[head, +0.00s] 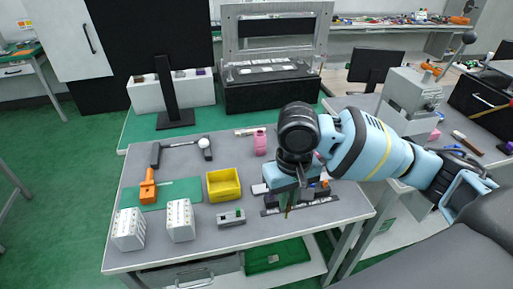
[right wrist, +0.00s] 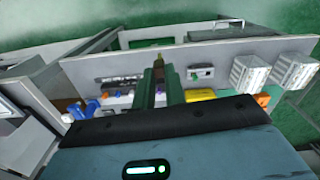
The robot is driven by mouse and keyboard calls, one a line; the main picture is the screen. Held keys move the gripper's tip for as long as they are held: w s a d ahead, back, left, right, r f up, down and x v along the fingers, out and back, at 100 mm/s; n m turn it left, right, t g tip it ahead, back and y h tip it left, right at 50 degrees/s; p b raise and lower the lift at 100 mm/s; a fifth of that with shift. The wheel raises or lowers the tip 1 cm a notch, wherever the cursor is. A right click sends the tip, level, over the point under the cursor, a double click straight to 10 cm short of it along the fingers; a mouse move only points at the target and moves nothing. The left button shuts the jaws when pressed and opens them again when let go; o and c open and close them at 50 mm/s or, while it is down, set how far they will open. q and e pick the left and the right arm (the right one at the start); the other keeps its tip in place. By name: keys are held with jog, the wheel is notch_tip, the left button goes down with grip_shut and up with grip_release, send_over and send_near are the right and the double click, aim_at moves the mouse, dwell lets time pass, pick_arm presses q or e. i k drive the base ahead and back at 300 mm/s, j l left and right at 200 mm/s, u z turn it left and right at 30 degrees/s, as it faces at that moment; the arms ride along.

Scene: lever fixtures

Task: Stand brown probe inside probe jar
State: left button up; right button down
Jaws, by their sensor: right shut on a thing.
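My right gripper (head: 290,196) hangs over the right part of the grey table, pointing down. It is shut on the brown probe (head: 287,210), a thin dark stick whose lower end shows below the jaws. In the right wrist view the two green fingers of the gripper (right wrist: 160,88) close around the probe (right wrist: 158,60), whose brown end sticks out past them. I cannot pick out the probe jar with certainty; my gripper and arm hide part of the table. My left gripper is not in view.
A yellow bin (head: 223,185), a grey switch box (head: 231,217), two white blocks (head: 180,220) and an orange tool (head: 147,188) on a green mat stand to the left. A pink object (head: 260,142) stands at the back. Small parts (head: 320,190) lie beside my gripper.

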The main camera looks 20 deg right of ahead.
aim_at(260, 151)
jog(key=i+l+u, duration=0.2)
jog(key=l, duration=0.15)
jog(key=l+u, duration=0.2)
jog(key=l, duration=0.15)
jog(key=i+l+u, duration=0.3)
jog(key=l, duration=0.25)
jog(key=i+l+u, duration=0.1)
jog(key=l, duration=0.2)
